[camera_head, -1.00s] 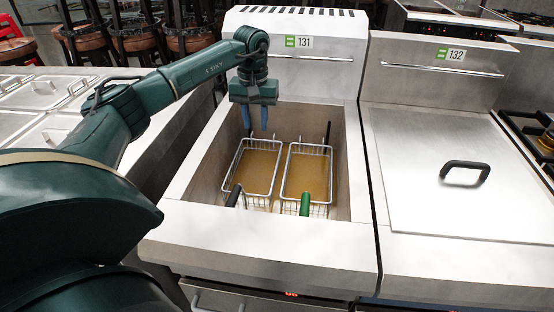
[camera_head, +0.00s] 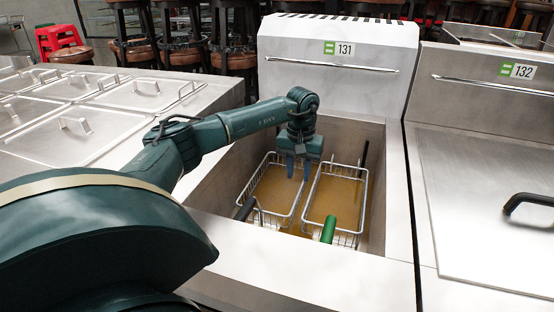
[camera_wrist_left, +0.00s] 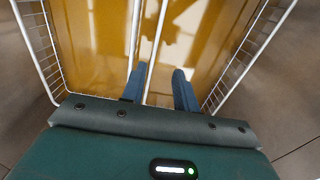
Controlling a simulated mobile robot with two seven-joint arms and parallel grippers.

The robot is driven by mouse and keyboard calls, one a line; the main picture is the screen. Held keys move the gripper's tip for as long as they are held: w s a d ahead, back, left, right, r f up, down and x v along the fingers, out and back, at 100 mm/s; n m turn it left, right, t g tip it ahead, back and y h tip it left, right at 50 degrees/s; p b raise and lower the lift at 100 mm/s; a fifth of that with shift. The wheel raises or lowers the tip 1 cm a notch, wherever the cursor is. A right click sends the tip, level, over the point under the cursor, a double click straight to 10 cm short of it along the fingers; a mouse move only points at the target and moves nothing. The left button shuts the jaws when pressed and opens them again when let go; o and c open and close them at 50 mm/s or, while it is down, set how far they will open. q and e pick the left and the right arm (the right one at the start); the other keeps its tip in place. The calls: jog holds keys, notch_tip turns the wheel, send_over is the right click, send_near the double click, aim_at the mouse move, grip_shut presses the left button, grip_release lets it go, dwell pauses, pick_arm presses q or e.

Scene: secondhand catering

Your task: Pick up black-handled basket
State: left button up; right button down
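The black-handled basket (camera_head: 273,191) is the left of two wire baskets in the open fryer well. Its black handle (camera_head: 245,208) points to the front. The green-handled basket (camera_head: 335,195) sits beside it on the right, with its green handle (camera_head: 328,229) at the front. My left gripper (camera_head: 298,171) hangs with its blue fingers down over the neighbouring rims of the baskets, toward their back. Its fingers are apart with nothing held between them. In the left wrist view the gripper (camera_wrist_left: 159,84) shows above the basket rims; no handle shows there. My right gripper is out of view.
Brown-yellow liquid lies under the baskets. The fryer's steel front ledge (camera_head: 300,262) and back panel (camera_head: 338,62), marked 131, frame the well. A lidded fryer (camera_head: 490,190) marked 132 stands right. A counter of lidded pans (camera_head: 75,130) lies left.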

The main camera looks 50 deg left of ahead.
pick_arm(q)
jog(key=f, duration=0.7)
jog(key=shift+w+d+f, duration=0.15)
jog(key=shift+d, duration=0.25)
jog(key=shift+c, duration=0.2)
grip_shut()
jog(key=shift+d, duration=0.15)
dwell(0.6)
